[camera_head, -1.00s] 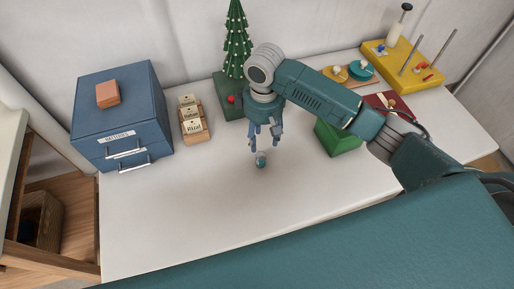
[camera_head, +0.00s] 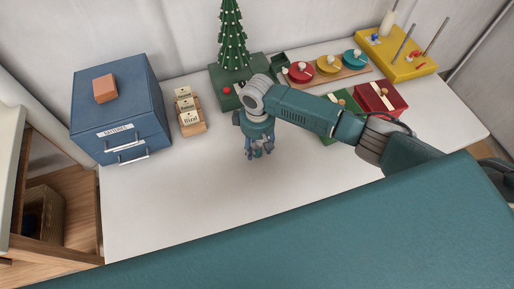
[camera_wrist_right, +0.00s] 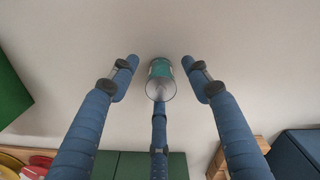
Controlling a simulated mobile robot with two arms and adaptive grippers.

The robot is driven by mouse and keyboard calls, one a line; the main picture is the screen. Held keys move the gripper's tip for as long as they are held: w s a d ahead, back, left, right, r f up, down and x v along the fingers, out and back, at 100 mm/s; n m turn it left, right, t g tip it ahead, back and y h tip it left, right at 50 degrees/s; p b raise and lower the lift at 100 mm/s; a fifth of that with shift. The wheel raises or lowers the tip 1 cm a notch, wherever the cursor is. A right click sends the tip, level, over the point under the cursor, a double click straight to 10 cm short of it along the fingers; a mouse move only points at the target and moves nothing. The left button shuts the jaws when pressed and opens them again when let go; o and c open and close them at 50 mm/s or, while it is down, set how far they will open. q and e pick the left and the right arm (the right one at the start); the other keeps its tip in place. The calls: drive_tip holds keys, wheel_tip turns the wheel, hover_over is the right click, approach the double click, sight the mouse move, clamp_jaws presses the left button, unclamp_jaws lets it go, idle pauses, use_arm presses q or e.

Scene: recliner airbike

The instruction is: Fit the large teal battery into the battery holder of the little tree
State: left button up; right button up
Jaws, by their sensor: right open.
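The teal battery (camera_wrist_right: 160,70) shows in the right wrist view, with its silver end toward the camera. It lies in the gap between the spread fingers of my right gripper (camera_wrist_right: 160,64). The fingers look apart from it. In the head view my right gripper (camera_head: 259,153) points down over the white table, open, and I cannot make out the battery there. The little tree (camera_head: 231,38) stands on a dark green base (camera_head: 222,75) behind the gripper. My arm covers part of the base, and I cannot clearly make out the battery holder. My left gripper is not in view.
A blue drawer cabinet (camera_head: 88,122) and a wooden card holder (camera_head: 192,128) stand at left. A board with colored discs (camera_head: 345,76), a red box (camera_head: 380,101) and a yellow pegged base (camera_head: 410,65) are at right. The white table (camera_head: 185,195) is clear in front.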

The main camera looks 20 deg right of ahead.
drive_tip(key=shift+c, duration=0.2)
drive_tip(key=c, duration=0.4)
clamp_jaws()
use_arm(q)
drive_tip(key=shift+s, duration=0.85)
use_arm(e)
drive_tip(key=shift+r, duration=0.15)
